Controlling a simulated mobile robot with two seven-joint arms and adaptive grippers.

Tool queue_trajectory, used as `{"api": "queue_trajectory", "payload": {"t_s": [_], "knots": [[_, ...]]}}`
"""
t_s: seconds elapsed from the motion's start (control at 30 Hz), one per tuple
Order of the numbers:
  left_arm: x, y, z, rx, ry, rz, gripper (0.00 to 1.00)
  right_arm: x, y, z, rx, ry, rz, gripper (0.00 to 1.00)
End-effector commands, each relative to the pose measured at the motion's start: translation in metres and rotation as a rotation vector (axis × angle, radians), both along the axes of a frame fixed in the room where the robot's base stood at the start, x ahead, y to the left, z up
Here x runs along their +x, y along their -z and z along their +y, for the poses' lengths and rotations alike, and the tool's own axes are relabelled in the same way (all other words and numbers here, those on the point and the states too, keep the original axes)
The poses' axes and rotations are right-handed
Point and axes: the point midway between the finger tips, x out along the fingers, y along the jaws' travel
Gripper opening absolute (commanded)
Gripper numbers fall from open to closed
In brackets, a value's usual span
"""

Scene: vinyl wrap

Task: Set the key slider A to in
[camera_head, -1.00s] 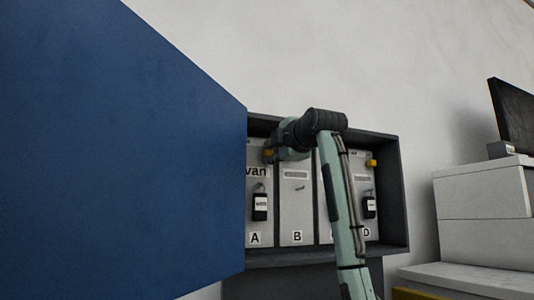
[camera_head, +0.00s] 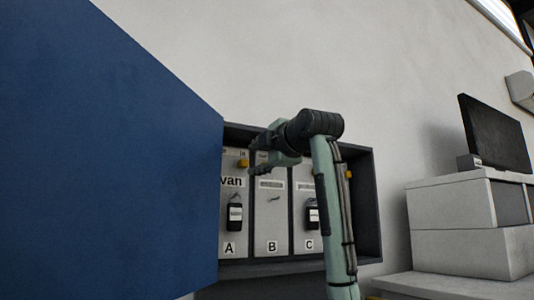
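The key slider A (camera_head: 243,163) is a small yellow knob at the upper right of panel A (camera_head: 228,220) in the wall cabinet. Panel A carries a "van" label and a hanging key with a black tag (camera_head: 235,217). My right gripper (camera_head: 258,160) is just right of the yellow knob, in front of the top of panel B. Its fingers look spread, one above the other, with nothing between them. Whether a finger touches the knob cannot be told. My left gripper is not in view.
A large blue door (camera_head: 110,160) fills the left side, close to panel A. Panels B (camera_head: 271,215) and C stand to the right; my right arm hides panel D. Another yellow knob (camera_head: 348,174) shows right of the arm. White drawers (camera_head: 460,225) and a dark monitor (camera_head: 492,134) stand at right.

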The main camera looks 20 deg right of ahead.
Motion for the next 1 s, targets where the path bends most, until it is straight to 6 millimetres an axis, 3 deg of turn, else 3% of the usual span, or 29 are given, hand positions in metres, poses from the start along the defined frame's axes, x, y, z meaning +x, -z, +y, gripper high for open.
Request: {"api": "queue_trajectory", "payload": {"t_s": [0.2,0.4,1.0], "knots": [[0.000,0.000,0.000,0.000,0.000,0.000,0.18,-0.044,0.000,-0.002,-0.003,0.001,-0.002,0.40],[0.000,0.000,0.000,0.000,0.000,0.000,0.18,-0.065,0.000,-0.002,-0.001,0.000,0.000,0.40],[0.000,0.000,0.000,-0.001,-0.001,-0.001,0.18,-0.067,0.000,-0.002,0.000,0.000,0.001,0.40]]}}
